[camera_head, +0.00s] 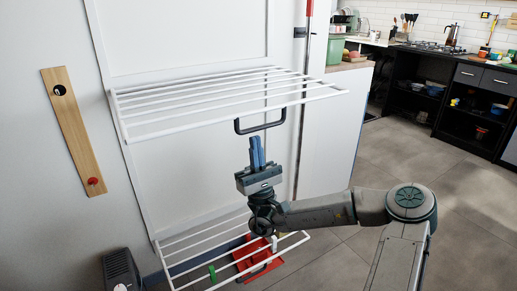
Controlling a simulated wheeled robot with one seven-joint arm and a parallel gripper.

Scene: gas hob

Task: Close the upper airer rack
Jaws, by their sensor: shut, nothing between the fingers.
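The upper airer rack (220,97) is a white barred frame on the wall panel. It sticks out from the panel, folded out and close to level. A dark handle (261,126) hangs below its front edge. My gripper (257,140) points upward just below the handle, with its fingers together and empty. A small gap seems to separate the fingertips from the handle; I cannot tell the depth exactly.
A lower white rack (183,253) is also folded out, behind and below my gripper. A red dustpan (255,258) and a green item (212,274) are near it. A dark box (121,270) stands at the lower left. Open tiled floor (400,155) lies to the right.

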